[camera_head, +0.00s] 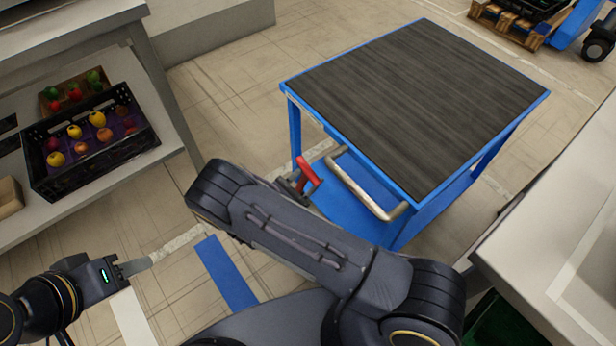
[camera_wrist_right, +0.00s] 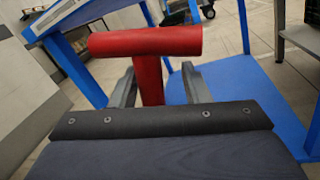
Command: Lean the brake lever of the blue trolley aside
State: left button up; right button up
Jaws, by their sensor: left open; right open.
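The blue trolley (camera_head: 420,100) stands in the middle right of the head view, with a dark wood-look top and a curved metal handle (camera_head: 362,190) on its near side. Its red brake lever (camera_head: 308,174) shows just left of that handle. In the right wrist view the lever is a red T shape (camera_wrist_right: 148,42), its stem between the two fingers of my right gripper (camera_wrist_right: 158,88). The gripper is open around the stem; I cannot tell if a finger touches it. My left gripper (camera_head: 135,267) is open and empty at the lower left, away from the trolley.
A black crate of fruit (camera_head: 90,140) sits on a grey counter at the left. A white counter (camera_head: 560,230) stands close at the right. A wooden pallet (camera_head: 510,25) and a blue wheeled thing (camera_head: 580,25) are at the far right.

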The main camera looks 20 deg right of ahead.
jog(key=v, duration=0.7)
jog(key=shift+s+a, duration=0.2)
jog(key=shift+a, duration=0.1)
jog(key=shift+f, duration=0.1)
dwell(0.4)
